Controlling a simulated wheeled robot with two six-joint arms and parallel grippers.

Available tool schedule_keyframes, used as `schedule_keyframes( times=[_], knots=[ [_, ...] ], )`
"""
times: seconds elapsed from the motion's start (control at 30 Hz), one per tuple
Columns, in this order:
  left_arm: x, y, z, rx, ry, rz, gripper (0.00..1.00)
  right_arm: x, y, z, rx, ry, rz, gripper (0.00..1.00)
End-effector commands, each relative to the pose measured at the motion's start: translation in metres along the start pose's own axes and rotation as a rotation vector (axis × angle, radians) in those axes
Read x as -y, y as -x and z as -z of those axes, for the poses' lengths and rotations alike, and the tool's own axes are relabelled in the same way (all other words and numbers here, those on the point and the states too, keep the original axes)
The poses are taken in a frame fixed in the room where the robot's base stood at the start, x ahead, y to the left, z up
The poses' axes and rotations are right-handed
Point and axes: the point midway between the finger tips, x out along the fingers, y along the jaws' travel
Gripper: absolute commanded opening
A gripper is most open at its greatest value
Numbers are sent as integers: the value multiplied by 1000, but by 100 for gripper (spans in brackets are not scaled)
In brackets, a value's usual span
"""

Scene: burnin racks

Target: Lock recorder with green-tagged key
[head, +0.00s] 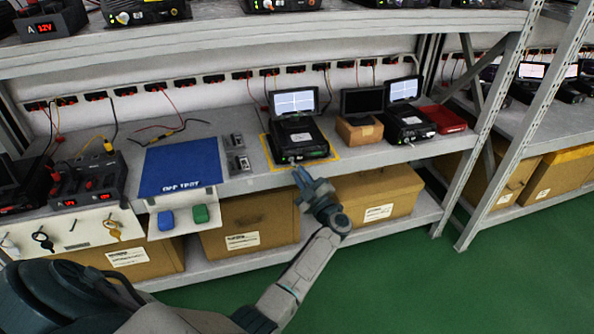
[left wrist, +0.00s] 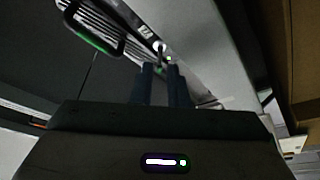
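The recorder (head: 298,140) is a black box with a lit flip-up screen, standing on a yellow-taped square on the shelf. My left gripper (head: 303,180) is just in front of and below its front face. In the left wrist view the two dark fingers (left wrist: 161,80) are close together, with a narrow gap. A small bright metal piece (left wrist: 160,48) shows at their tips; I cannot tell whether they grip it. No green-tagged key is clearly visible. A black-tagged key (head: 43,240) and a brass-coloured key (head: 112,229) hang on the white panel at left. My right gripper is not in view.
A blue mat (head: 181,166) lies left of the recorder, above a small ledge with a blue piece (head: 166,219) and a green piece (head: 200,214). A small cardboard box (head: 358,133), another recorder (head: 408,124) and a red case (head: 443,118) stand to the right.

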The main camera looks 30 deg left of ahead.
Motion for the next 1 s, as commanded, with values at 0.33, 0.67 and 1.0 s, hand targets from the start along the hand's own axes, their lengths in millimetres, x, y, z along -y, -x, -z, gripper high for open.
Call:
schedule_keyframes(
  times=[0.33, 0.67, 1.0],
  knots=[
    [1, 68, -1, 3, 0, 3, 14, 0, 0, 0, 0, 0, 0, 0],
    [0, 82, 0, 0, 0, 1, 14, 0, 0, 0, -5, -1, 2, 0],
    [0, 82, 0, 1, 0, 1, 14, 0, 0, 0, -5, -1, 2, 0]
  ],
)
